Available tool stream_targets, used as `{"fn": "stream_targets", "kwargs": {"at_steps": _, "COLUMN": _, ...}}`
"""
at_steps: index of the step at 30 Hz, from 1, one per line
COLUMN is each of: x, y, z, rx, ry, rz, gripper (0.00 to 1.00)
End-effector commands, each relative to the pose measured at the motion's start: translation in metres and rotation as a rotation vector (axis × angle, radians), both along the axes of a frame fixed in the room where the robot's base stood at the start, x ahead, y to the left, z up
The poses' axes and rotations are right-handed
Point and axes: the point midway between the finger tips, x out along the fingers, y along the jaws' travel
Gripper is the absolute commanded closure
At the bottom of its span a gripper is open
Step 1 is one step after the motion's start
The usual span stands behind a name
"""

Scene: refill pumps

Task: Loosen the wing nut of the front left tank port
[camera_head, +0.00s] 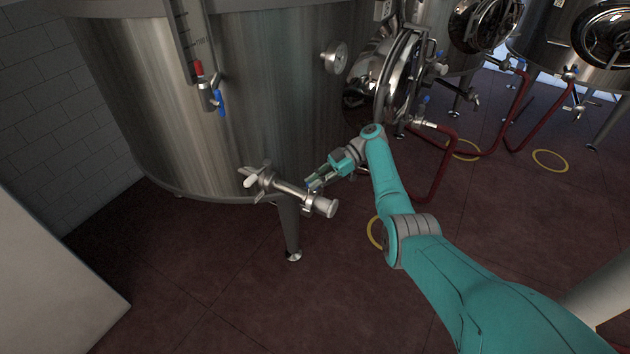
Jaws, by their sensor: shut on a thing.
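The front left tank port (287,190) is a short steel pipe low on the large steel tank (250,120). It has a clamp ring and a capped end (325,206), and a white-handled valve (251,178) at its left. My gripper (313,185) reaches in from the right with its fingertips at the clamp, just above the pipe near the cap. It is shut on the wing nut there. The wing nut is too small and too covered by the fingers to make out, so its turn and tightness cannot be told.
A round manway door (398,78) stands out from the tank above my arm. A gauge (334,57) and a sight tube with red and blue handles (207,88) are on the tank wall. A tank leg (289,230) stands below the port. Red hoses (440,165) lie to the right.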

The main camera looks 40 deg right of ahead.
Motion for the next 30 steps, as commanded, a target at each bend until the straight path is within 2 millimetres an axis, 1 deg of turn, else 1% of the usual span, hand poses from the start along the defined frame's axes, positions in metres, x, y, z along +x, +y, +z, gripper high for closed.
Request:
{"fn": "stream_targets", "kwargs": {"at_steps": 1, "x": -0.0014, "y": 0.0007, "z": -0.0035, "rx": 0.001, "ry": 0.009, "rz": 0.010, "gripper": 1.00}}
{"fn": "stream_targets", "kwargs": {"at_steps": 19, "x": -0.0018, "y": 0.0008, "z": -0.0051, "rx": 0.000, "ry": 0.010, "rz": 0.038, "gripper": 1.00}}
{"fn": "stream_targets", "kwargs": {"at_steps": 20, "x": -0.0018, "y": 0.0009, "z": -0.0051, "rx": 0.000, "ry": 0.010, "rz": 0.038, "gripper": 0.85}}
{"fn": "stream_targets", "kwargs": {"at_steps": 21, "x": -0.0018, "y": 0.0008, "z": -0.0050, "rx": 0.000, "ry": 0.010, "rz": 0.038, "gripper": 0.75}}
{"fn": "stream_targets", "kwargs": {"at_steps": 22, "x": -0.0017, "y": 0.0008, "z": -0.0046, "rx": 0.000, "ry": 0.009, "rz": 0.039, "gripper": 0.68}}
{"fn": "stream_targets", "kwargs": {"at_steps": 23, "x": -0.0016, "y": 0.0007, "z": -0.0043, "rx": 0.000, "ry": 0.009, "rz": 0.039, "gripper": 0.62}}
{"fn": "stream_targets", "kwargs": {"at_steps": 30, "x": -0.0007, "y": 0.0004, "z": -0.0024, "rx": 0.000, "ry": 0.005, "rz": 0.038, "gripper": 0.62}}
